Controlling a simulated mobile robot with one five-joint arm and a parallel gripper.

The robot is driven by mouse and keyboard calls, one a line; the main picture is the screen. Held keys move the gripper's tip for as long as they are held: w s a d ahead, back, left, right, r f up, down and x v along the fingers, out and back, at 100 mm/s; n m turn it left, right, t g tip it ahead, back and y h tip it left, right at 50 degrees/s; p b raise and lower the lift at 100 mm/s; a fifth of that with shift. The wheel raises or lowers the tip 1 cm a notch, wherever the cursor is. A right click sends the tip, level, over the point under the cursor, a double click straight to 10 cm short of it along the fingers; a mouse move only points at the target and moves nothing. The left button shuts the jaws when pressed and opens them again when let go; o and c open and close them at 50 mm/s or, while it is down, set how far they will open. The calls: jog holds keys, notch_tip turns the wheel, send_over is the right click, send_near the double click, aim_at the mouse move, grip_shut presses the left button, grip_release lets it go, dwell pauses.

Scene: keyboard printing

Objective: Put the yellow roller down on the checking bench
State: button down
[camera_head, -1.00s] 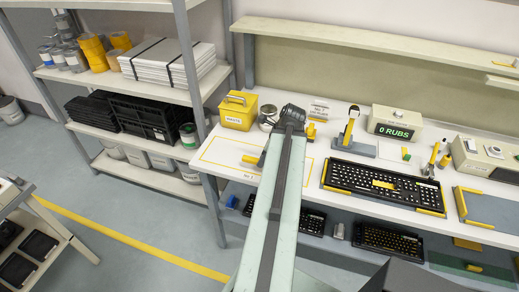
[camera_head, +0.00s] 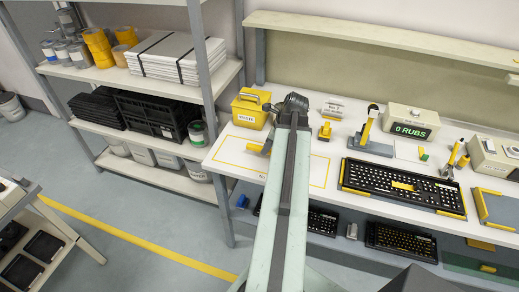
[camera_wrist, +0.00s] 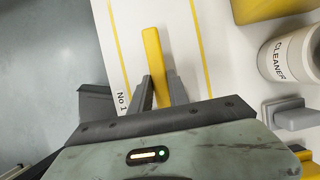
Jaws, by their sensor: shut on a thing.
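My gripper (camera_wrist: 160,92) is shut on the yellow roller (camera_wrist: 155,55), which shows in the wrist view as a long yellow bar between the two grey fingers. In the head view the bench (camera_head: 228,160) spans the right side, and a bit of yellow (camera_head: 267,146) shows left of my wrist. My arm hides much of the outlined area there. I cannot tell whether the roller touches the bench.
A yellow waste bin (camera_head: 251,108) stands behind the outlined area. A cleaner tin (camera_wrist: 289,55) is right of my gripper. A shelf rack (camera_head: 150,75) stands left.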

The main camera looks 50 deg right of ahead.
jog(key=shift+w, duration=0.3)
jog(key=shift+w+f+b, duration=0.6)
jog(key=shift+w+f, duration=0.05)
jog(key=shift+w, duration=0.05)
jog(key=shift+s+d+f+b, duration=0.15)
jog(key=shift+d+f+b, duration=0.05)
jog(key=shift+f+b, duration=0.35)
jog(key=shift+s+d+f+b, duration=0.15)
jog(key=shift+f+b, duration=0.35)
jog(key=shift+f, duration=0.05)
jog(key=shift+s+f+b, duration=0.2)
jog(key=shift+f+b, duration=0.1)
jog(key=shift+b, duration=0.1)
jog(key=shift+w+a+r, duration=0.2)
jog(key=shift+w+a, duration=0.05)
jog(key=shift+w, duration=0.1)
jog(key=shift+f, duration=0.15)
jog(key=c, duration=1.3)
grip_release()
jog(key=shift+o, duration=0.2)
